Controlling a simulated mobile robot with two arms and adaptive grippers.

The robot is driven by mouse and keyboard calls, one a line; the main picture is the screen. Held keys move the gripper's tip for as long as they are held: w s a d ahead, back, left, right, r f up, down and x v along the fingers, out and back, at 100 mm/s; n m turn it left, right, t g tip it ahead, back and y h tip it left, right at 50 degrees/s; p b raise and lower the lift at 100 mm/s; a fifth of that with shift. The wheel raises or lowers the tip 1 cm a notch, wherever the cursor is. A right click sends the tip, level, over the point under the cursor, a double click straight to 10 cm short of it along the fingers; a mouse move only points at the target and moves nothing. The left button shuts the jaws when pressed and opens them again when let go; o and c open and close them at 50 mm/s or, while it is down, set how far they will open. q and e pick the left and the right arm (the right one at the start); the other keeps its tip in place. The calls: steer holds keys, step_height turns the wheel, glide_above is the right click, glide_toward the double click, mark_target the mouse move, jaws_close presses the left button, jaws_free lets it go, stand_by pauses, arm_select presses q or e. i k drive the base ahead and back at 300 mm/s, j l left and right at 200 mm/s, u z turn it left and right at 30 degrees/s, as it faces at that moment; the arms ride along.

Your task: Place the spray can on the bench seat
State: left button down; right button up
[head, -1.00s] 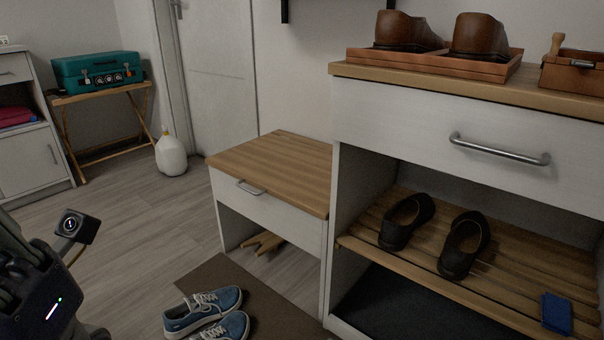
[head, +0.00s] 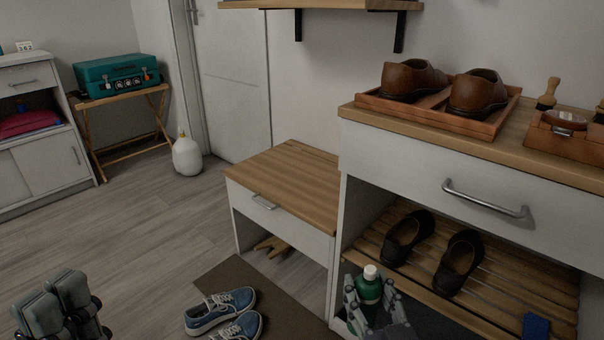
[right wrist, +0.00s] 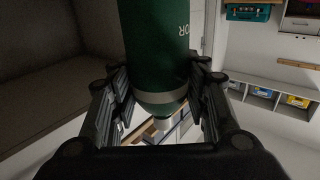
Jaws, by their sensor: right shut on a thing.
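The spray can (head: 370,288) is green with a pale cap and stands about upright between the fingers of my right gripper (head: 372,305). It is in front of the lower opening of the tall white cabinet. In the right wrist view, the can (right wrist: 155,45) fills the space between the two fingers of the gripper (right wrist: 160,95), which is shut on it.
Black shoes (head: 432,248) and a blue item (head: 535,326) lie on the slatted shelf. Brown shoes on a tray (head: 430,115) stand on the cabinet top. Blue sneakers (head: 220,310) sit on a floor mat (head: 280,312). A white jug (head: 187,156) stands by the door.

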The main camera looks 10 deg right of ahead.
mark_target(312, 199)
steer(key=i+j+z, duration=0.1)
steer(key=j, duration=0.25)
steer(key=i+j+z, duration=0.25)
steer(key=i+j, duration=0.2)
steer(key=j, duration=0.25)
steer(key=i+j+z, duration=0.15)
steer(key=j, duration=0.25)
steer(key=i+j+z, duration=0.1)
steer(key=j, duration=0.25)
steer(key=i+j+z, duration=0.1)
steer(key=j, duration=0.3)
steer(key=i+j+z, duration=0.15)
steer(key=j, duration=0.25)
